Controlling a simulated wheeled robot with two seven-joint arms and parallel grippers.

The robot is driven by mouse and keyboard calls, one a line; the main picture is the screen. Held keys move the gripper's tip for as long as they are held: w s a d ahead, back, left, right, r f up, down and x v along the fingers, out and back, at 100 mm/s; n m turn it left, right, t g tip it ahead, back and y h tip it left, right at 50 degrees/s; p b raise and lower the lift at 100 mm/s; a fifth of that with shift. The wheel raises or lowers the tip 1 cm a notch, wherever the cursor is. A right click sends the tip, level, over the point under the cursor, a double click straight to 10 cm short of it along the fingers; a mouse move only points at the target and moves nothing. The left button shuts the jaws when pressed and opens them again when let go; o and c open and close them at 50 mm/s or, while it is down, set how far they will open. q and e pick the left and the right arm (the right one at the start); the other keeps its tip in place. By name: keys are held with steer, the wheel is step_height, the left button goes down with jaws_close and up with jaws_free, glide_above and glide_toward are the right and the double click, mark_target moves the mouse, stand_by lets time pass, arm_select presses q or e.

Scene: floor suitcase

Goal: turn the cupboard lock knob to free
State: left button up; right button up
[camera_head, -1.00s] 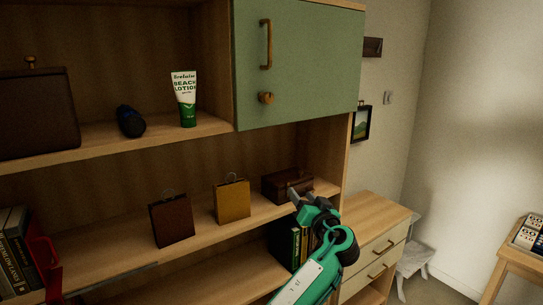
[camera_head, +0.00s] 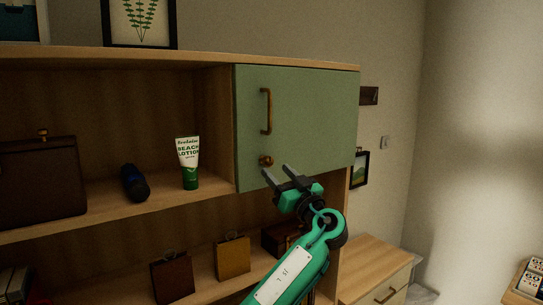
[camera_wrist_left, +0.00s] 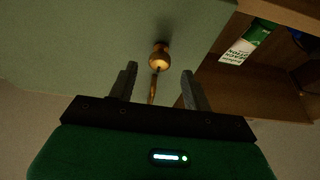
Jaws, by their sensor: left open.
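The green cupboard door (camera_head: 310,115) is closed, with a bronze bar handle (camera_head: 267,111) on its left side. The small round bronze lock knob (camera_head: 265,160) sits below the handle, near the door's lower left corner. My left gripper (camera_head: 277,174) is open and empty, just below and to the right of the knob in the head view. In the left wrist view the knob (camera_wrist_left: 159,56) shows ahead, between the lines of the two open fingers (camera_wrist_left: 158,86) and beyond their tips. The fingers look apart from it. My right gripper is not in view.
A brown case (camera_head: 40,183) is farther left. Small bags (camera_head: 232,258) sit on the shelf below. A drawer unit (camera_head: 375,270) stands at the lower right.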

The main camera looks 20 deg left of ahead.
mark_target(270, 164)
arm_select(q)
steer(key=p+x, duration=0.1)
steer(key=x, duration=0.1)
steer(key=shift+w+a+r, duration=0.15)
steer(key=shift+a+r, duration=0.05)
steer(key=shift+r, duration=0.05)
steer(key=shift+w+a+r+p, duration=0.1)
steer(key=shift+w+a+p, duration=0.3)
steer(key=shift+a, duration=0.2)
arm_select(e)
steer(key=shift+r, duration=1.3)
arm_select(q)
steer(key=c, duration=1)
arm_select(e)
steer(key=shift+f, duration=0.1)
